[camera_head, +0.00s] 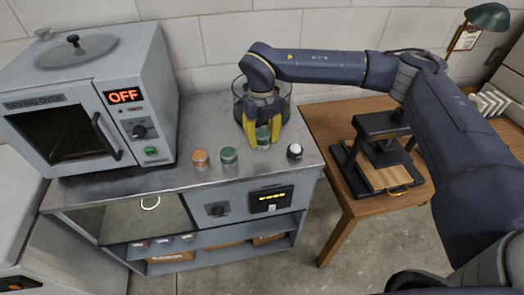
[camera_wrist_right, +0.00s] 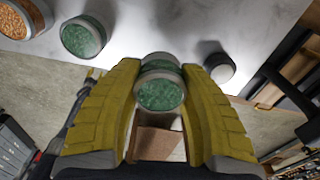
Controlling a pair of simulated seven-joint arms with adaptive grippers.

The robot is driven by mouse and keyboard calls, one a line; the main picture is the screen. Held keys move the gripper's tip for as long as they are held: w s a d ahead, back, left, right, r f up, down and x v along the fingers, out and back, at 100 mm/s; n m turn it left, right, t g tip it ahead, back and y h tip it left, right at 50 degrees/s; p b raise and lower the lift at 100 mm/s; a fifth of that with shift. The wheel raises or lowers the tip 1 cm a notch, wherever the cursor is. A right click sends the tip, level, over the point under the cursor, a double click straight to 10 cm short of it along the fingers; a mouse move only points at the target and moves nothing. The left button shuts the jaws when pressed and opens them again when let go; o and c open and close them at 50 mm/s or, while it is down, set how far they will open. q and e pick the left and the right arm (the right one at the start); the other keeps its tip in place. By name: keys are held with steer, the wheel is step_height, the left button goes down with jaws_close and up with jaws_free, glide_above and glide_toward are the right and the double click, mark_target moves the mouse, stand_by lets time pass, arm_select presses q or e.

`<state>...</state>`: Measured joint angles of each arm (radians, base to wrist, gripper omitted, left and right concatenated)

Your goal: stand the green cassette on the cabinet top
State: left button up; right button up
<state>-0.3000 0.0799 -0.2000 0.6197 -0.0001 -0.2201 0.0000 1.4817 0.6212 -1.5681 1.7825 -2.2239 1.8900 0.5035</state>
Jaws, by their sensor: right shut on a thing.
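The green cassette (camera_head: 263,136) is a short round piece with a green face and a pale rim. My right gripper (camera_head: 262,128) is shut on it, one yellow finger on each side. In the right wrist view the cassette (camera_wrist_right: 160,90) sits between the fingertips. It is over the right part of the grey cabinet top (camera_head: 262,168); I cannot tell whether it touches the surface. A second green round piece (camera_head: 228,157) and an orange one (camera_head: 200,159) stand on the cabinet top to the left. My left gripper is not in view.
A dark-rimmed glass vessel (camera_head: 242,92) stands close behind my right gripper. A small white-topped black piece (camera_head: 294,152) is to its right. The drying oven (camera_head: 60,130) fills the cabinet's left side. A wooden table (camera_head: 335,121) with a press (camera_head: 378,150) stands right.

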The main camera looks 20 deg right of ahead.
mark_target(262, 132)
steer(key=shift+f, duration=3.15)
steer(key=shift+f, duration=0.15)
steer(key=o, duration=1.2)
steer(key=shift+c, duration=0.2)
steer(key=r, duration=1.2)
steer(key=shift+w+r, duration=0.15)
steer(key=shift+w, duration=0.05)
